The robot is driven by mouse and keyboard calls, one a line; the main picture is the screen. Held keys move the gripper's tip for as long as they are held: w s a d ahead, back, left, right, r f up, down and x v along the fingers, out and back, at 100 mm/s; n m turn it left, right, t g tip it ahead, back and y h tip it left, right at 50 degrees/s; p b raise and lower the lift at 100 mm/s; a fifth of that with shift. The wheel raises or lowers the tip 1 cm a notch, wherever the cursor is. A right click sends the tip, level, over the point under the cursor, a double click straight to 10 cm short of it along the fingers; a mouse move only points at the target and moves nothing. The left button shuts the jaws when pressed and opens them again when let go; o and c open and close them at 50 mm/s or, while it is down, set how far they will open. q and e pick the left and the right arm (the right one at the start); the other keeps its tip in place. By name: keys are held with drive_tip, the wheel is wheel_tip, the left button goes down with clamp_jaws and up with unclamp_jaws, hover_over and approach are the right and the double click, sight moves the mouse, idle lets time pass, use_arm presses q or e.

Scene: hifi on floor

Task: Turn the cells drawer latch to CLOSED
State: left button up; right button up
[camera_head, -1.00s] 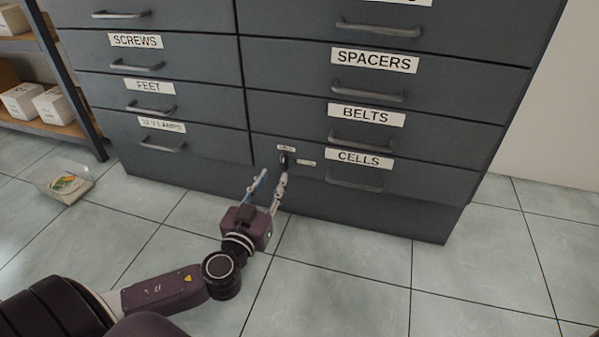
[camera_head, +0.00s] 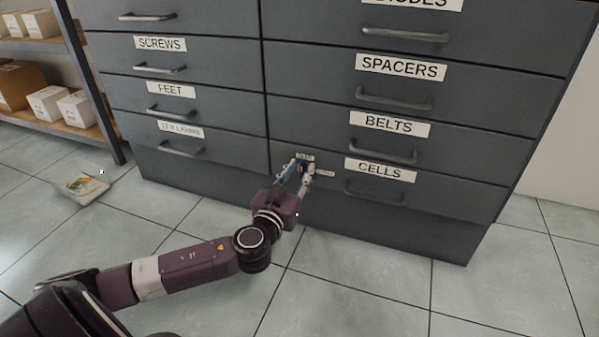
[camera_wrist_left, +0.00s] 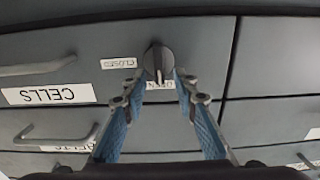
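The cells drawer (camera_head: 450,192) is the low right drawer of the dark cabinet, with a CELLS label. Its latch is a dark round knob (camera_wrist_left: 158,62) with a raised grip bar, near the drawer's inner edge. In the wrist view, which is upside down, the bar lines up with the OPEN label (camera_wrist_left: 158,85); the CLOSED label (camera_wrist_left: 118,63) is beside the knob. My left gripper (camera_head: 298,168) is open at the latch, and partly hides it in the head view. In the wrist view its blue-padded fingertips (camera_wrist_left: 160,76) are on either side of the knob; contact is unclear. My right gripper is out of view.
Drawer handles stick out from the cabinet, including the cells handle (camera_head: 374,194) and belts handle (camera_head: 384,152). The tiled floor in front is clear.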

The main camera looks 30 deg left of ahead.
use_arm(q)
drive_tip(key=shift+c, duration=0.7)
clamp_jaws()
drive_tip(key=m+p, duration=0.3)
drive_tip(key=shift+d, duration=0.3)
drive_tip(key=m+p, duration=0.1)
drive_tip(key=m, duration=0.1)
drive_tip(key=m+p, duration=0.1)
drive_tip(key=shift+d+f+m, duration=0.1)
drive_tip(key=shift+d+m, duration=0.1)
drive_tip(key=shift+m, duration=0.2)
drive_tip(key=m+p, duration=0.1)
drive_tip(key=m, duration=0.2)
drive_tip(key=f+m, duration=0.1)
drive_tip(key=m, duration=0.3)
drive_tip(key=d+m+p, duration=0.1)
drive_tip(key=m, duration=0.3)
drive_tip(key=shift+w+f+p, duration=0.2)
drive_tip(key=shift+f+p, duration=0.1)
drive_tip(key=shift+f, duration=0.05)
